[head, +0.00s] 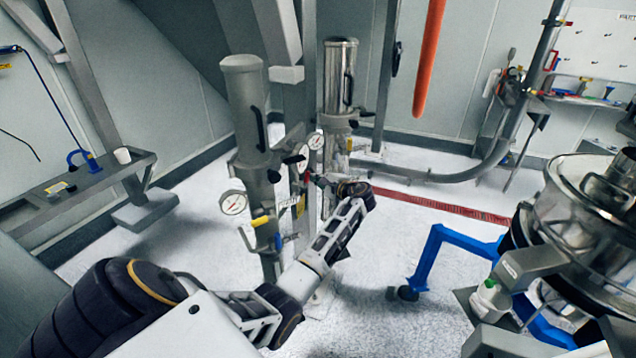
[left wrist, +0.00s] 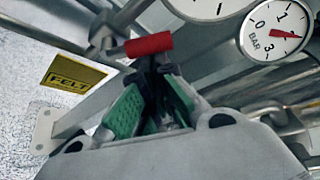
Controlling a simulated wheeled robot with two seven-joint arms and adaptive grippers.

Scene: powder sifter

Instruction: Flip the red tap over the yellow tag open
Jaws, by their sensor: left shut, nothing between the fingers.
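The red tap (left wrist: 148,45) shows in the left wrist view as a short red handle lying nearly level across the picture. The yellow tag (left wrist: 75,78), with dark lettering, is below and left of it. In the head view the red tap (head: 307,176) is small and partly hidden by my gripper, with the yellow tag (head: 301,205) below it. My left gripper (left wrist: 155,68) is shut and empty, its green-padded fingers close together. Its tips are right at the red handle; I cannot tell whether they touch it. My right gripper is not in view.
Pressure gauges (left wrist: 277,27) sit close by on the right in the wrist view. In the head view, a yellow-handled tap (head: 260,221) and another gauge (head: 233,202) are on the nearer grey cylinder (head: 243,105). A blue frame (head: 430,255) and steel sifter stand right.

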